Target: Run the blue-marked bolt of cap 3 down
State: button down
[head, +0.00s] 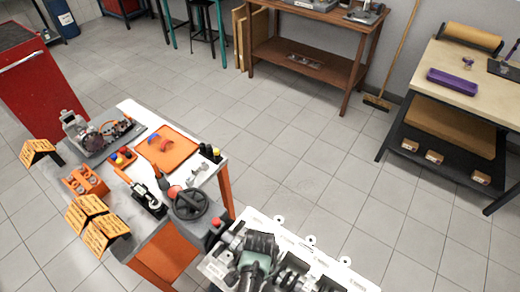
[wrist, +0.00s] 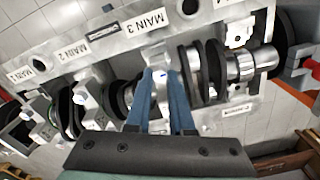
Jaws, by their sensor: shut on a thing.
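My gripper (wrist: 162,76) has its two blue fingers closed in on either side of a small spot with a blue mark, which appears to be the head of the blue-marked bolt (wrist: 163,73). The bolt sits at cap 3 (wrist: 159,98), a light grey metal piece showing between the fingers, below the MAIN 3 label (wrist: 136,32). The fingers and dark palm hide much of the cap and the bolt's shank. How deep the bolt sits cannot be told. In the head view my arm's end is over the engine block (head: 340,276) and hides the cap.
The crankshaft (wrist: 240,66) runs through the block, with dark webs close beside my fingers. Caps at MAIN 2 (wrist: 88,98) and MAIN 1 (wrist: 42,130) stand to the left. A workbench with an orange tray (head: 182,150) and a black handwheel (head: 190,203) lies left of the block.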

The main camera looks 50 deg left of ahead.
jog(key=shift+w+a+r+m, duration=0.1)
jog(key=shift+w+r+m, duration=0.1)
jog(key=shift+m, duration=0.4)
jog(key=c, duration=1.1)
grip_release()
jog(key=o, duration=0.3)
jog(key=shift+s, duration=0.2)
jog(key=shift+f, duration=0.1)
notch_tip(320, 180, up, 13)
jog(key=shift+b, duration=0.7)
